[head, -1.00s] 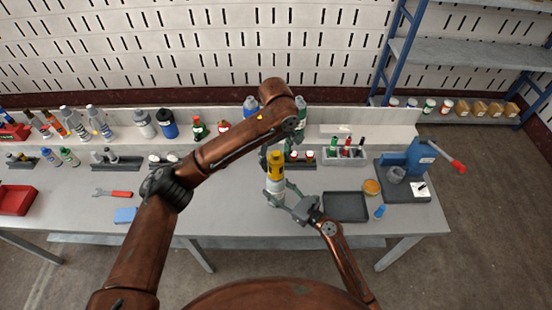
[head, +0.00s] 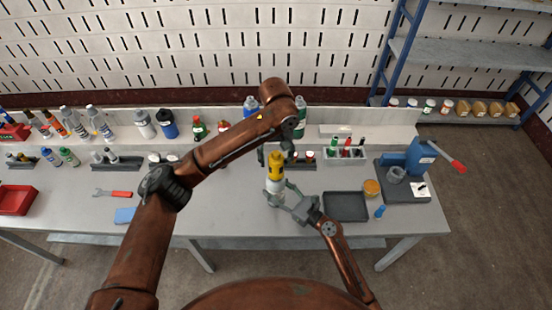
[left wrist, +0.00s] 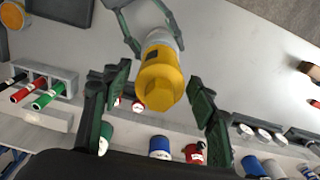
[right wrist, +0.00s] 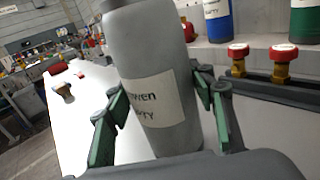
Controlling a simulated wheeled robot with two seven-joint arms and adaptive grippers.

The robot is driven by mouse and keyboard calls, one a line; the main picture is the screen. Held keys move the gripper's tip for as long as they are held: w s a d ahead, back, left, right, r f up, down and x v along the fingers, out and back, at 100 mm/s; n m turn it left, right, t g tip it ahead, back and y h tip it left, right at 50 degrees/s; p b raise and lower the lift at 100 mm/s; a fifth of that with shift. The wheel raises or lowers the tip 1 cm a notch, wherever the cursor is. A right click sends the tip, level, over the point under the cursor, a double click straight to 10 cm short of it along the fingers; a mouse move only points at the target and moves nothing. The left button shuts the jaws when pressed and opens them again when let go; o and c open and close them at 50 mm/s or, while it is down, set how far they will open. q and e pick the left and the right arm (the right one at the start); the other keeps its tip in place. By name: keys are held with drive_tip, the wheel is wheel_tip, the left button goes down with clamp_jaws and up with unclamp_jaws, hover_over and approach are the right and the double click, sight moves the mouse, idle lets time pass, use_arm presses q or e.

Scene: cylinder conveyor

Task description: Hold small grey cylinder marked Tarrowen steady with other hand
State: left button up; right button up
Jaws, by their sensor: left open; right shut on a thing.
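The small grey cylinder (head: 275,187) stands upright at the middle of the bench, with a pale label and a yellow cap (head: 275,163). My left forearm hides part of the bench behind.
A dark tray (head: 346,206) lies right of the cylinder, beside an orange round container (head: 371,187) and a blue press (head: 420,155) with a red handle. A rack of markers (head: 345,152) and several bottles stand behind. A wrench (head: 112,193) lies left on clear bench.

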use_arm(q)
drive_tip(key=m, duration=0.4)
drive_tip(key=shift+m, duration=1)
drive_tip(key=m, duration=0.3)
drive_tip(key=shift+m, duration=1.5)
drive_tip(key=m, duration=0.2)
drive_tip(key=shift+m, duration=0.3)
drive_tip(key=m, duration=0.3)
drive_tip(key=shift+f, duration=0.15)
